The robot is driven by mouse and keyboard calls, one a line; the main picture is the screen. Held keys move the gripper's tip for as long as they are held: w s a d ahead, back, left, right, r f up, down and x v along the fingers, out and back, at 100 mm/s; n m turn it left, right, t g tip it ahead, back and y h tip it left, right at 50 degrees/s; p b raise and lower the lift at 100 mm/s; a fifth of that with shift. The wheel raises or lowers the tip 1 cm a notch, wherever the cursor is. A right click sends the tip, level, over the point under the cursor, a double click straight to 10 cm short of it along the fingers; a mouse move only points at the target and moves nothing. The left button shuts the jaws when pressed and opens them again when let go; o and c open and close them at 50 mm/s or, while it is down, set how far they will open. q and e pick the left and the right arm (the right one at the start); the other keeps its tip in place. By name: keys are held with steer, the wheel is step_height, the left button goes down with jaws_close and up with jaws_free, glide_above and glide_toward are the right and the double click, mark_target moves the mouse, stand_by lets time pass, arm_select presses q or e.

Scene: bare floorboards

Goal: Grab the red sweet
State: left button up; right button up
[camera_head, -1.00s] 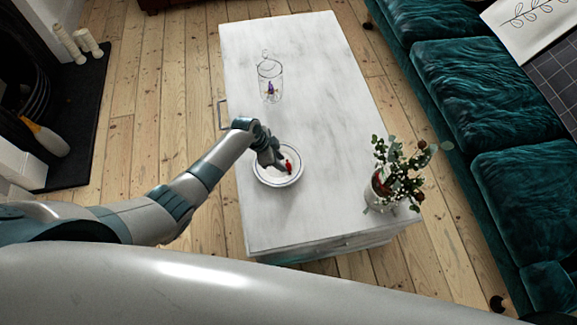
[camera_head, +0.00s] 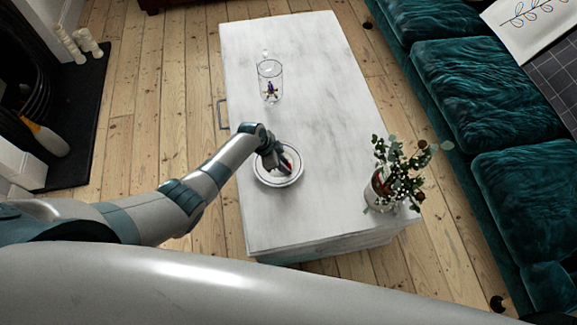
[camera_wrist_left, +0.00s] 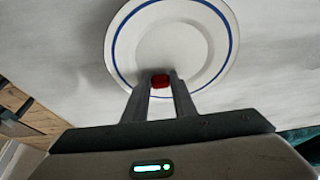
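The red sweet (camera_wrist_left: 160,81) shows in the left wrist view between the two fingertips of my left gripper (camera_wrist_left: 160,77), with a finger against each side of it. In the head view my left gripper (camera_head: 280,163) is low over the plate, and only a bit of the sweet (camera_head: 289,161) shows past the fingers. The white plate (camera_head: 279,184) with a blue ring lies on the table; its rim also shows in the left wrist view (camera_wrist_left: 228,45). I cannot tell whether the sweet still touches the plate. My right gripper is not in view.
The white table (camera_head: 320,110) holds a clear glass jar (camera_head: 270,82) with small coloured things inside, and a potted plant (camera_head: 385,190) at the right. A teal sofa (camera_head: 470,90) stands to the right.

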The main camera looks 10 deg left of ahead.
arm_select(q)
steer(key=shift+c, duration=0.6)
steer(key=shift+r, duration=0.1)
steer(key=shift+r, duration=0.7)
steer(key=v, duration=0.2)
steer(key=shift+s+d+r, duration=0.15)
steer(key=shift+r, duration=0.3)
steer(key=s+a+r, duration=0.5)
steer(key=s+r, duration=0.1)
steer(key=s, duration=0.3)
steer(key=shift+s+a+r, duration=0.2)
steer(key=shift+a+r, duration=0.1)
steer(key=shift+a, duration=0.05)
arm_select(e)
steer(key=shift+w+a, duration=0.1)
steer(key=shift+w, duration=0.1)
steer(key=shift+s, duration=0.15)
